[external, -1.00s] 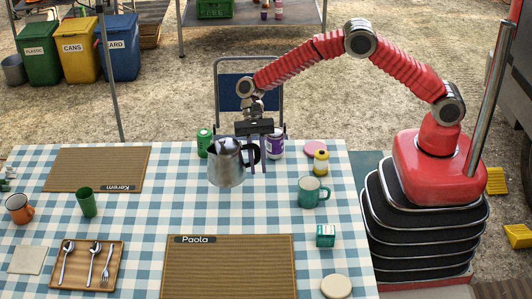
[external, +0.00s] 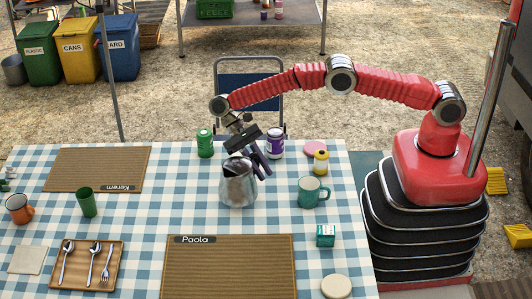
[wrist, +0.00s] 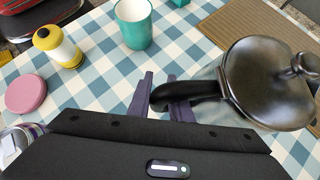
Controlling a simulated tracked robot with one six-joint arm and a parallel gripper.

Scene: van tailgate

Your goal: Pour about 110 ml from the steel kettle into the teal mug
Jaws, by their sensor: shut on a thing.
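The steel kettle (external: 238,188) is at the middle of the table's far half, left of the teal mug (external: 313,192). My gripper (external: 261,166) is shut on its dark handle; the wrist view shows the handle (wrist: 195,91) between my fingers. The kettle leans a little in the external view. I cannot tell whether its base is clear of the cloth. In the wrist view its lid (wrist: 270,82) is at the right. The mug (wrist: 134,22) stands upright at the top, apart from the kettle. Its contents cannot be made out.
A yellow-topped jar (external: 321,162) and pink disc (external: 316,148) stand behind the mug. A green can (external: 205,142) and purple-labelled tin (external: 275,142) stand behind the kettle. A teal box (external: 325,236) is in front of the mug. The Paola mat (external: 229,268) is bare.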

